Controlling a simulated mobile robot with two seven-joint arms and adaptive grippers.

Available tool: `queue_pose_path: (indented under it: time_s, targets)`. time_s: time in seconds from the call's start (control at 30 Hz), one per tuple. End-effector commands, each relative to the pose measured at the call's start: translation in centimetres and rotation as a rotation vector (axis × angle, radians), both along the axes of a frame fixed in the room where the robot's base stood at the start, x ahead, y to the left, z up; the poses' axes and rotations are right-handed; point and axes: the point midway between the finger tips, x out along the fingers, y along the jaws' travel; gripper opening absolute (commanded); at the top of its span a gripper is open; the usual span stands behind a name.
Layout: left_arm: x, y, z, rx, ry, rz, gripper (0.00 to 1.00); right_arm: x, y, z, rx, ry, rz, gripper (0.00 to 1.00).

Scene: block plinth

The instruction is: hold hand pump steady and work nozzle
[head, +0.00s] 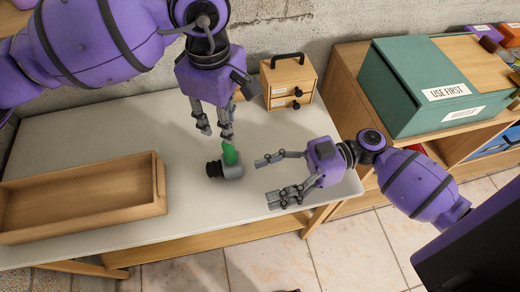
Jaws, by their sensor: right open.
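The hand pump (231,168) lies on the pale tabletop, with a green part, a grey body and a black end pointing left. Which part is its nozzle is too small to tell. My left gripper (215,133) points down just above and behind it, with fingers apart and nothing seen between them. One fingertip is close to the green part; I cannot tell whether they touch. My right gripper (268,181) is open and empty, to the right of the pump near the table's front right corner, its fingers pointing left.
A shallow wooden tray (84,199) stands on the table's left side. A small wooden drawer box (288,82) stands at the back. A green bin (415,85) labelled "USE FIRST" sits on a wooden shelf unit at right.

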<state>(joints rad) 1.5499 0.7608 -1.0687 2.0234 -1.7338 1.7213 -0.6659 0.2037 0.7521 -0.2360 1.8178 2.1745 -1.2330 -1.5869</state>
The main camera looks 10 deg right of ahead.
Motion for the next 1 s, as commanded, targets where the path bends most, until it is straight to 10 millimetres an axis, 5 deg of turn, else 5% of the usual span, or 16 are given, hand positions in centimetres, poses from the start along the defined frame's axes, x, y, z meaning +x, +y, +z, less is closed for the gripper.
queue_pose_path:
  time_s: [0.1,0.3,0.47,1.0]
  targets:
    - [0.0,0.0,0.0,0.000,0.000,0.000,0.31,4.4,0.5,-2.1,-0.137,-0.035,-0.024,0.66]
    - [0.0,0.0,0.0,0.000,0.000,0.000,0.31,8.9,0.4,-4.0,-0.271,-0.080,-0.069,0.66]
    - [0.0,0.0,0.0,0.000,0.000,0.000,0.31,10.0,0.8,-4.6,-0.301,-0.091,-0.082,0.66]
    - [0.0,0.0,0.0,0.000,0.000,0.000,0.31,10.2,7.2,-7.2,-0.299,-0.091,-0.082,0.66]
